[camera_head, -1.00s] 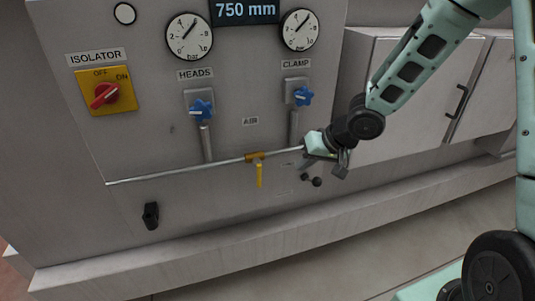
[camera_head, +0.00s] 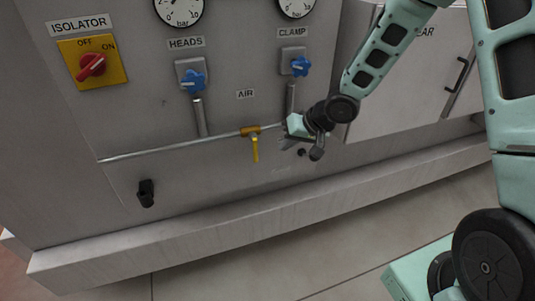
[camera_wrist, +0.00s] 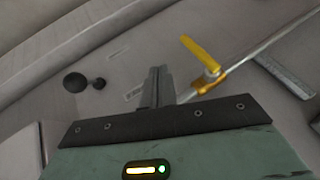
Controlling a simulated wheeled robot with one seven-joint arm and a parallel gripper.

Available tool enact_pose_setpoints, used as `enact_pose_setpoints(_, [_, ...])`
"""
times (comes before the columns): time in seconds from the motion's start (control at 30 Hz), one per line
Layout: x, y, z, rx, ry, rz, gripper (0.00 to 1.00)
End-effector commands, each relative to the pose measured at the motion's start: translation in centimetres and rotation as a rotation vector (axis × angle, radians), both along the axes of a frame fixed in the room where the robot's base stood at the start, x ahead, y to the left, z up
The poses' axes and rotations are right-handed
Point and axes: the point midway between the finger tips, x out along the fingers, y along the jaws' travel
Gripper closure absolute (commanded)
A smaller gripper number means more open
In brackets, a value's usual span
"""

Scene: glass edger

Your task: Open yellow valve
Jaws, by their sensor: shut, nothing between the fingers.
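The yellow valve (camera_head: 254,144) sits on a thin metal air pipe (camera_head: 180,149) low on the grey machine panel. Its yellow lever hangs downward, across the pipe. In the wrist view the valve lever (camera_wrist: 201,53) shows to the right of the fingers, crossing the pipe. My gripper (camera_head: 289,143) is just right of the valve in the head view, apart from the lever. In the wrist view my gripper (camera_wrist: 158,75) has its fingers together, shut and empty.
Blue knobs marked HEADS (camera_head: 193,80) and CLAMP (camera_head: 300,66) are above the pipe. A red isolator switch (camera_head: 91,65) is at upper left. A black handle (camera_head: 146,193) is low on the panel. Dark round knobs (camera_wrist: 85,82) lie left of my fingers in the wrist view. A ledge (camera_head: 200,225) runs below.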

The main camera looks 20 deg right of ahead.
Motion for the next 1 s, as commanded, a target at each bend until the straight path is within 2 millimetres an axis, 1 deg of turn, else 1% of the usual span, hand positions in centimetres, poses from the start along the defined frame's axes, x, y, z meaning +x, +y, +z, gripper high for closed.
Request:
enact_pose_setpoints(0.03, [0.4, 0.6, -1.1, -0.001, 0.002, 0.005, 1.0])
enact_pose_setpoints(0.17, [1.6, 1.6, -2.9, -0.001, 0.001, 0.005, 1.0])
enact_pose_setpoints(0.2, [1.6, 2.3, -2.4, -0.001, -0.001, 0.005, 1.0])
enact_pose_setpoints(0.3, [1.8, 3.4, -2.4, -0.001, -0.001, 0.005, 1.0])
enact_pose_setpoints(0.5, [2.1, 4.8, -2.4, -0.002, -0.001, 0.001, 1.0])
enact_pose_setpoints(1.0, [2.2, 5.1, -2.4, 0.002, 0.001, -0.001, 1.0])
